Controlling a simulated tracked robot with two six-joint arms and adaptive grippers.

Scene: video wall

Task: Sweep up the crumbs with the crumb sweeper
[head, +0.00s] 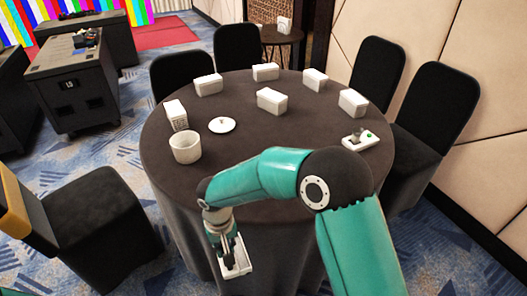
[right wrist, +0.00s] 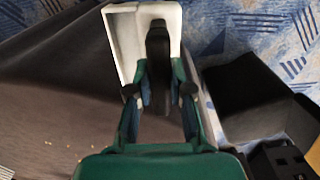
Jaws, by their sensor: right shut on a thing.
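My right gripper (head: 228,246) is shut on the crumb sweeper (head: 238,268), a white dustpan-like piece with a dark handle, at the near edge of the round table. In the right wrist view the sweeper (right wrist: 124,45) lies beyond my gripper (right wrist: 159,92), its dark handle (right wrist: 158,50) between the fingers. Part of it shows against the carpet past the cloth's edge; whether it touches the cloth is unclear. A few small pale crumbs (right wrist: 48,143) lie on the dark cloth at the lower left of that view. My left gripper is not in view.
The dark-clothed round table (head: 240,165) holds several white boxes (head: 272,99), a white pot (head: 185,147), a white lid (head: 221,125) and a small white tray (head: 360,139) at the right. Black chairs (head: 434,105) surround it.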

